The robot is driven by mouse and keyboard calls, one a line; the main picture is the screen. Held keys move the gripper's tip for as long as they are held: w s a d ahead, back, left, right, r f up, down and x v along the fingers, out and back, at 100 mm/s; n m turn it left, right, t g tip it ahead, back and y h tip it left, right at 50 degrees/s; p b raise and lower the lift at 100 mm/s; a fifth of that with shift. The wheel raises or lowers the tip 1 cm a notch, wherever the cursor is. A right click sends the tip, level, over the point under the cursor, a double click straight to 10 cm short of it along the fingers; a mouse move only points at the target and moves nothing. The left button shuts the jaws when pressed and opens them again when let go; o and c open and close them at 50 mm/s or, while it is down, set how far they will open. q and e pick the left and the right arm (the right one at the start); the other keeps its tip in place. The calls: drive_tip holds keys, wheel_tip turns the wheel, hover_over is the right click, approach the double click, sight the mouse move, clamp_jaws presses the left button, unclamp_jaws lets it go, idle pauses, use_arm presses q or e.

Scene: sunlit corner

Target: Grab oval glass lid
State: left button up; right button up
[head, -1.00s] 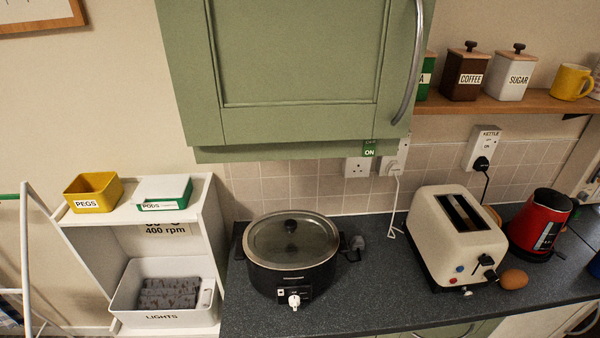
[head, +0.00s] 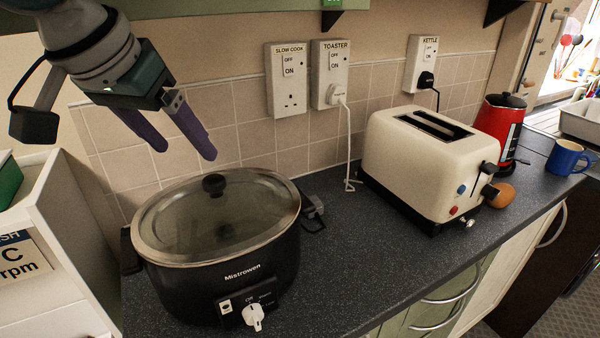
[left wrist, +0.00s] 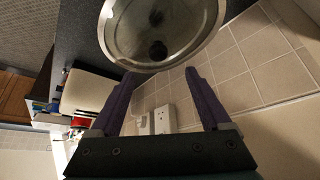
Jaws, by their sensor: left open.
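The oval glass lid (head: 216,213) has a metal rim and a black knob (head: 214,184) at its middle. It sits on the black slow cooker (head: 222,282) on the dark worktop. My left gripper (head: 186,152) hangs above and behind the lid, with its two purple fingers apart and nothing between them. In the left wrist view the lid (left wrist: 190,32) and its knob (left wrist: 158,50) show at the top, beyond the open fingers (left wrist: 158,98). The gripper does not touch the lid. My right gripper is not in view.
A red kettle (head: 500,128) and a blue mug (head: 566,158) are farther right. A white cable (head: 349,150) hangs from the tiled wall. Worktop between cooker and toaster is mostly clear.

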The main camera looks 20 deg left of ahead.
sight(213, 178)
use_arm(q)
drive_tip(key=x, duration=0.3)
drive_tip(key=shift+d+f, duration=0.15)
drive_tip(key=shift+f, duration=0.1)
drive_tip(key=shift+p+x, duration=0.4)
drive_tip(key=shift+x, duration=2.4)
drive_tip(key=shift+w, duration=0.1)
drive_tip(key=shift+c, duration=0.3)
clamp_jaws()
drive_tip(key=shift+r, duration=0.1)
